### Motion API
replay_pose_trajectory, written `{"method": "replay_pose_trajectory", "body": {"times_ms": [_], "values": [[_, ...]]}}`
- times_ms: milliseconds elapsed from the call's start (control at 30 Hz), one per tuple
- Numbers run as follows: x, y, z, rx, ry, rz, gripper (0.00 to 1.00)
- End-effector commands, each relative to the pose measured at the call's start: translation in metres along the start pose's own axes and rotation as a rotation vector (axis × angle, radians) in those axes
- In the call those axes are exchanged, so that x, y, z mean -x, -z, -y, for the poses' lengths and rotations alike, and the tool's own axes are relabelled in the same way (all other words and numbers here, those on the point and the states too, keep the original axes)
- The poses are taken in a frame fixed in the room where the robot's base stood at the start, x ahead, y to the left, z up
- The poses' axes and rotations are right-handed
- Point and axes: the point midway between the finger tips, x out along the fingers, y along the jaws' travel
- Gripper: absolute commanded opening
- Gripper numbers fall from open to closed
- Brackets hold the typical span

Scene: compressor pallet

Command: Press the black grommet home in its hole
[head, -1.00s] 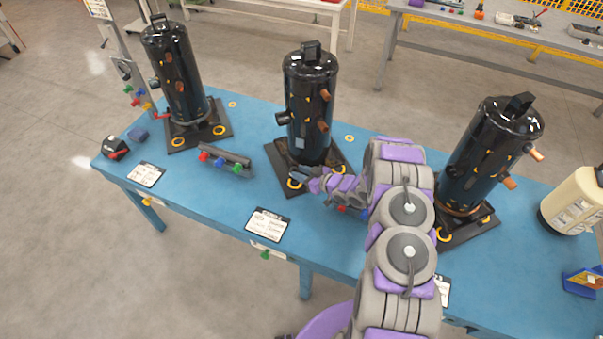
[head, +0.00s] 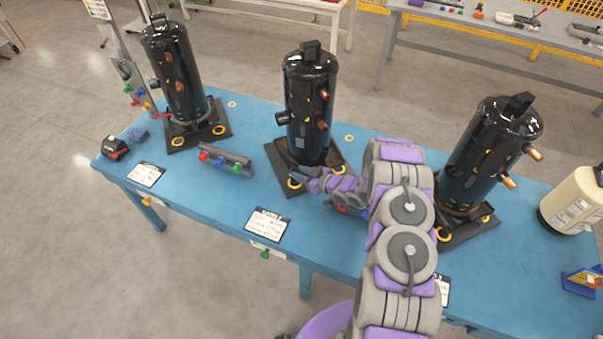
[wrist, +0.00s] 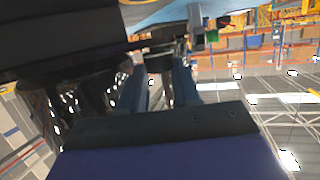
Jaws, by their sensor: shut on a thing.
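The middle black compressor (head: 308,105) stands upright on its dark base plate (head: 276,160), with a yellow-ringed hole (head: 295,183) at the near corner. My gripper (head: 300,172) is low over the plate's front edge, close to that hole. In the wrist view my two blue-grey fingers (wrist: 160,88) are shut on a small dark thing at their tips, seemingly the black grommet (wrist: 160,62). Its outline is unclear, and the fingers hide it in the head view. I cannot tell how deep it sits in the hole.
Other black compressors stand left (head: 180,75) and right (head: 485,150) on the blue table (head: 225,185). A rack of colored plugs (head: 225,161) and a card (head: 268,224) lie left of my arm. A cream canister (head: 575,203) stands far right.

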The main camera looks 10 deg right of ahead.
Motion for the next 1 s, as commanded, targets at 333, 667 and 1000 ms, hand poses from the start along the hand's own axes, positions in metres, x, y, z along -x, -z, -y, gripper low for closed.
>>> {"method": "replay_pose_trajectory", "body": {"times_ms": [333, 667, 1000], "values": [[-0.002, -0.007, -0.001, 0.001, -0.001, -0.001, 0.0], [-0.004, -0.012, 0.0, -0.002, 0.001, 0.003, 0.0], [-0.005, -0.015, 0.001, -0.006, 0.003, 0.007, 0.58]]}}
